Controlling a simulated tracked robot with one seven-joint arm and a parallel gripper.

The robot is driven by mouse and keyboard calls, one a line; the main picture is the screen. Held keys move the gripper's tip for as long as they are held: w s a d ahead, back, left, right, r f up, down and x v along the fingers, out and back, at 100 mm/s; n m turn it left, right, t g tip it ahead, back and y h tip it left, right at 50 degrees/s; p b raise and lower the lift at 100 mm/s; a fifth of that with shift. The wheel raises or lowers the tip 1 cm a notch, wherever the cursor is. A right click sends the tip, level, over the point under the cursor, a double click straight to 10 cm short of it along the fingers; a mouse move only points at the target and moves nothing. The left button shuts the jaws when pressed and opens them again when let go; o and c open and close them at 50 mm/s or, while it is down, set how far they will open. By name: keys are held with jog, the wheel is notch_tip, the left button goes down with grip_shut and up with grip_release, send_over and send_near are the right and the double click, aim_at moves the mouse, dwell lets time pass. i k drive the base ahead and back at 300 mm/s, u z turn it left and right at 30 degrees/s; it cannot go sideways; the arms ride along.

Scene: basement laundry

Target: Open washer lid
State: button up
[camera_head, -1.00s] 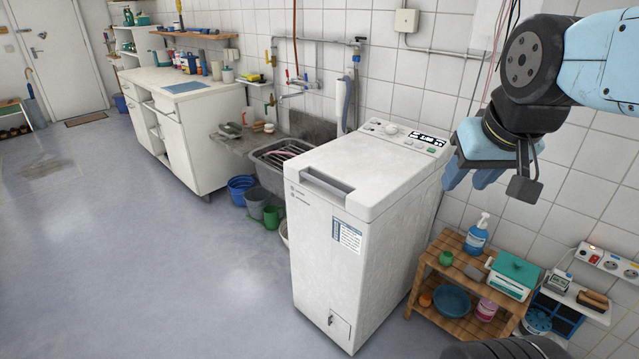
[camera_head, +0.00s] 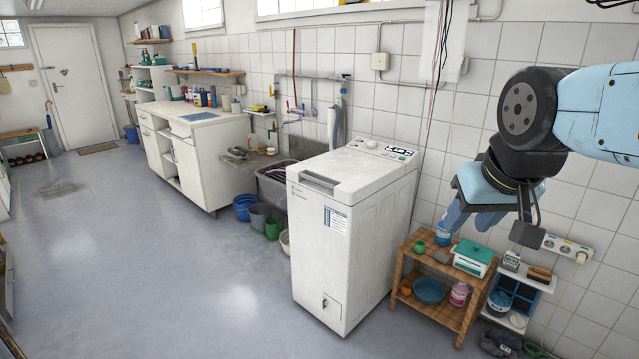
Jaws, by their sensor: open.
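The washer (camera_head: 345,225) is a white, narrow top-loader standing right of the picture's middle. Its lid (camera_head: 345,172) is shut, lying flat on top. A grey recessed handle (camera_head: 319,181) runs along the lid's front edge. The control panel (camera_head: 383,149), with a knob and small display, is at the back of the top.
A wooden shelf (camera_head: 413,291) with a green-lidded box (camera_head: 473,258) and bottles stands right of the washer. A sink (camera_head: 272,184) and buckets (camera_head: 244,206) are at its left, beyond them a white counter (camera_head: 187,168). The floor (camera_head: 150,270) in front and left is clear.

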aim_at(347, 177)
jog(key=z, duration=0.35)
jog(key=i, duration=1.9)
jog(key=u, duration=0.65)
jog(key=k, duration=0.75)
jog(key=u, duration=0.15)
jog(key=i, duration=0.8)
jog(key=z, duration=0.05)
